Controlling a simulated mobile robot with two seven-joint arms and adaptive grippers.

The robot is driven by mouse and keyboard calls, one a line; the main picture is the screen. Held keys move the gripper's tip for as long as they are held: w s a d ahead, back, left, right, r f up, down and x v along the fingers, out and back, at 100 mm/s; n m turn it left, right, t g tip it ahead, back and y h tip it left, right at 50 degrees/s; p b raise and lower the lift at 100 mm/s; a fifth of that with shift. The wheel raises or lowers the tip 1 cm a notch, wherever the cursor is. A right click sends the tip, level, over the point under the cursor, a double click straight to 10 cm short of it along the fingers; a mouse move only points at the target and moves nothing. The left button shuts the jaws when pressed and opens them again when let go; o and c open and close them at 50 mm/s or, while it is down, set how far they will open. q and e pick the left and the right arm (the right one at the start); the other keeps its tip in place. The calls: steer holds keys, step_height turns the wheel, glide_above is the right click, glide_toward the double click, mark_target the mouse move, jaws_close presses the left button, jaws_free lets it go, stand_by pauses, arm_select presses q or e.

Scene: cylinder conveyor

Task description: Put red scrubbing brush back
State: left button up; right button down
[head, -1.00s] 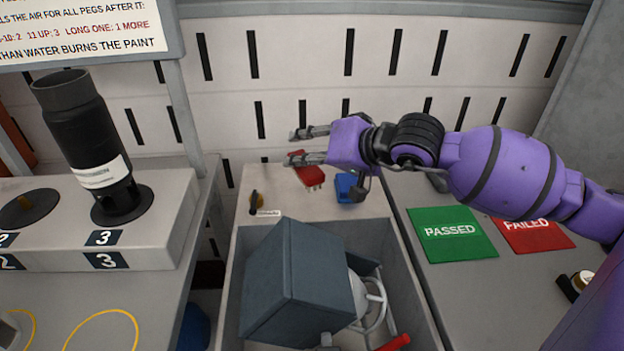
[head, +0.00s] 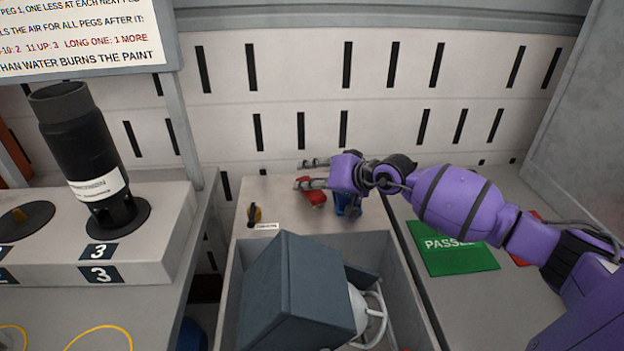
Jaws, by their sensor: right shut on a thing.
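The red scrubbing brush (head: 314,197) shows at the back ledge, left of a blue object (head: 348,205). My right gripper (head: 306,174) reaches in from the right, its fingers pointing left. It is shut on the red brush; the fingers and hand hide part of the brush and the exact contact. I cannot tell whether the brush is lifted off the ledge. My left gripper is not in view.
A grey bin (head: 408,290) in front holds a dark grey box (head: 298,295) and a white item (head: 372,315). A green PASSED mat (head: 455,257) lies right. A black cylinder (head: 80,135) stands left.

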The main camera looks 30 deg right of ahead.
steer(key=shift+f, duration=0.15)
steer(key=c, duration=1.5)
jaws_free()
steer(key=shift+r, duration=0.25)
steer(key=p+v, duration=0.1)
steer(key=v, duration=1.1)
